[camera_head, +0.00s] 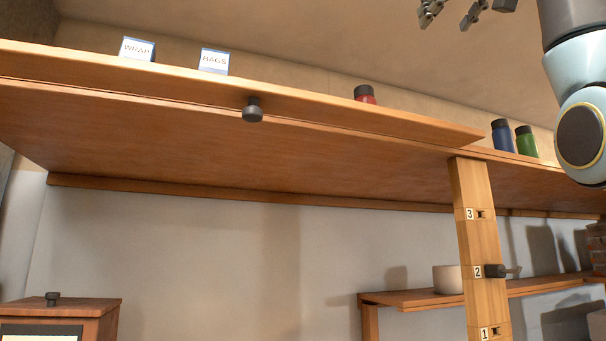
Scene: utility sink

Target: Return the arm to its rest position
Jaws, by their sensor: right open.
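My right arm comes in at the upper right, with a pale blue and grey link. My right gripper (452,10) shows at the top edge, its dark fingers spread apart and empty. It is in the air above the long wooden shelf (250,150), clear of the things on it. Part of the gripper is cut off by the top of the picture. My left gripper is not in view.
On the upper shelf stand a WRAP box (137,49), a BAGS box (214,61), a red jar (365,94), a blue bottle (502,136) and a green bottle (526,141). A numbered post (482,245) stands before a lower shelf (415,298) with a pale bowl (447,279). A wooden cabinet (62,308) is at lower left.

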